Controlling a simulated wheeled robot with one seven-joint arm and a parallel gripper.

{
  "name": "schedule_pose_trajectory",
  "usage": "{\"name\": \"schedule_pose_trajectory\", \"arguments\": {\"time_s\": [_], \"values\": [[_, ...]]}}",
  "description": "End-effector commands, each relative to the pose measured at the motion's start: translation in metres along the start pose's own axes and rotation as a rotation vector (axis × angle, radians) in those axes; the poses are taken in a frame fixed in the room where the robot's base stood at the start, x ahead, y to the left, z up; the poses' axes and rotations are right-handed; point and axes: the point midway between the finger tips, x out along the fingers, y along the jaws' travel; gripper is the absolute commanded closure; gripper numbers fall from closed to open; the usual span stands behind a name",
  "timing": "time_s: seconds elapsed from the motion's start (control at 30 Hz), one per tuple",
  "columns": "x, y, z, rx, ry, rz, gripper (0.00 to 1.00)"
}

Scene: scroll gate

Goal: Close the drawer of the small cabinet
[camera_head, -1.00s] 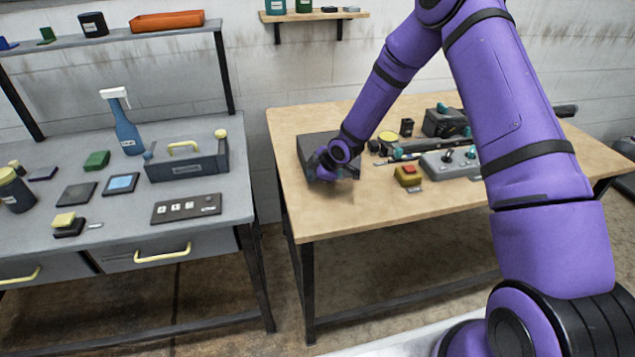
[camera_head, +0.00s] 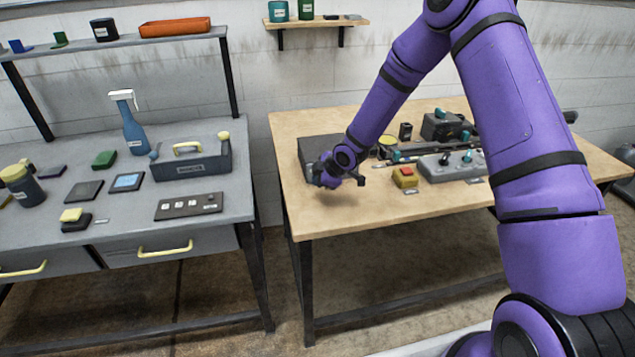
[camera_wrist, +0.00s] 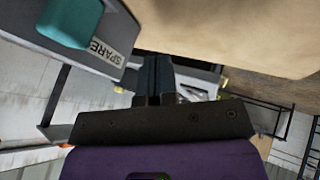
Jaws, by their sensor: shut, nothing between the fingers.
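The small cabinet (camera_head: 318,146) is a dark grey box near the left end of the wooden table. My arm's wrist covers its front right part, so how far its drawer stands out cannot be told in the head view. My gripper (camera_head: 356,179) is low over the table at the cabinet's near right side. In the wrist view the gripper (camera_wrist: 155,68) is shut and empty. Beside its fingers there is a grey box face (camera_wrist: 92,42) with a "SPARE" label and a teal knob (camera_wrist: 70,20). Contact cannot be told.
On the wooden table (camera_head: 400,212), a yellow box with a red button (camera_head: 405,177) and a grey lever panel (camera_head: 450,164) stand to the right. The table's front strip is clear. A grey workbench (camera_head: 120,215) with a toolbox (camera_head: 190,166) stands left, across a gap.

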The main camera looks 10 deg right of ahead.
Motion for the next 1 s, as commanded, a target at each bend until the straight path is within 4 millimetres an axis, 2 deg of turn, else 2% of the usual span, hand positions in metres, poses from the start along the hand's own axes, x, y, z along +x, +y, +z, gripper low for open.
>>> {"name": "schedule_pose_trajectory", "arguments": {"time_s": [0.4,0.77,0.87,1.0], "values": [[-0.062,-0.001,0.001,0.001,-0.001,-0.001,1.00],[-0.095,0.002,-0.001,0.010,-0.023,0.002,1.00],[-0.116,0.008,-0.001,0.037,-0.072,0.014,1.00],[-0.162,0.017,-0.003,0.106,-0.167,0.043,1.00]]}}
